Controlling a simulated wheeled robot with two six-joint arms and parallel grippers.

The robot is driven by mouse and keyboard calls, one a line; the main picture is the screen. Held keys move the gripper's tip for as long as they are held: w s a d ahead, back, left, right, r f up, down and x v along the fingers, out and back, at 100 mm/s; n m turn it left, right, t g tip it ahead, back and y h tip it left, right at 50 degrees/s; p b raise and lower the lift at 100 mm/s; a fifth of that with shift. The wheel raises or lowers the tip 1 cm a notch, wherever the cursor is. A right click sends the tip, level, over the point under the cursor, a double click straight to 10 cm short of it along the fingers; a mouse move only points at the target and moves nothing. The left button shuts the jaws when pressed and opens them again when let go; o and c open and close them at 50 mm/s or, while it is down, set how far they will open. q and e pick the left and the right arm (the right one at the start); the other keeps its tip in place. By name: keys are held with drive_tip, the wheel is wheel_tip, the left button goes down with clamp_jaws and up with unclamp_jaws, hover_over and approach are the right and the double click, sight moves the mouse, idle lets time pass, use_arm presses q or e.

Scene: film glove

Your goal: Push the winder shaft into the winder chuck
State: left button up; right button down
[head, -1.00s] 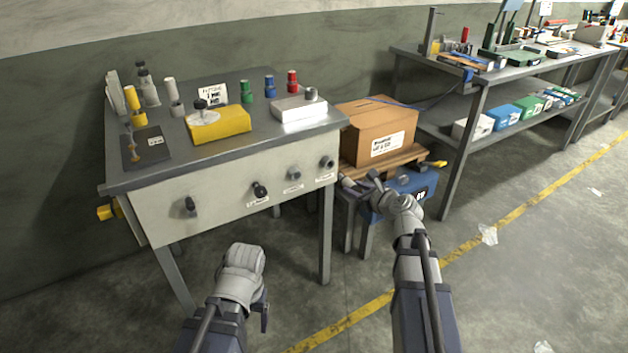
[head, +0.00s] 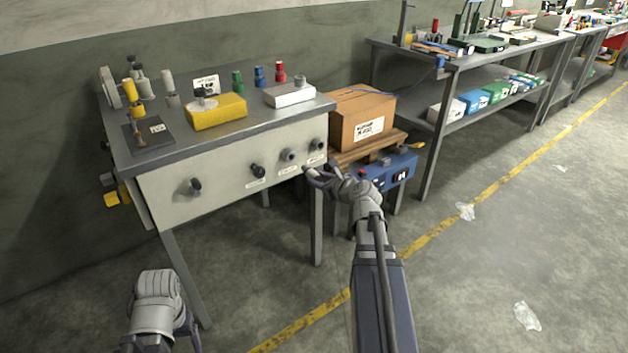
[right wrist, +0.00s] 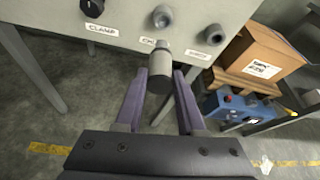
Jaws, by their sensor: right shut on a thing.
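In the head view my right gripper (head: 312,176) is just below the panel's right end. My left gripper (head: 160,305) is low at the left, its fingers mostly hidden.
The front panel (head: 220,190) also carries black knobs (head: 258,171) and another grey socket (head: 317,145) at the right. A cardboard box (head: 362,118) on a wooden pallet and a blue case (head: 390,172) stand close to the right. Floor in front is open.

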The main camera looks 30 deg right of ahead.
sight(313, 175)
drive_tip(key=shift+w, duration=0.15)
drive_tip(key=shift+w+a, duration=0.2)
drive_tip(key=shift+w, duration=2.55)
drive_tip(key=shift+w+a, duration=0.15)
drive_tip(key=shift+w, duration=1.6)
drive_tip(key=shift+c, duration=2.2)
unclamp_jaws()
drive_tip(key=p+v, duration=0.3)
drive_tip(key=v, duration=0.5)
drive_tip(key=shift+a, duration=0.1)
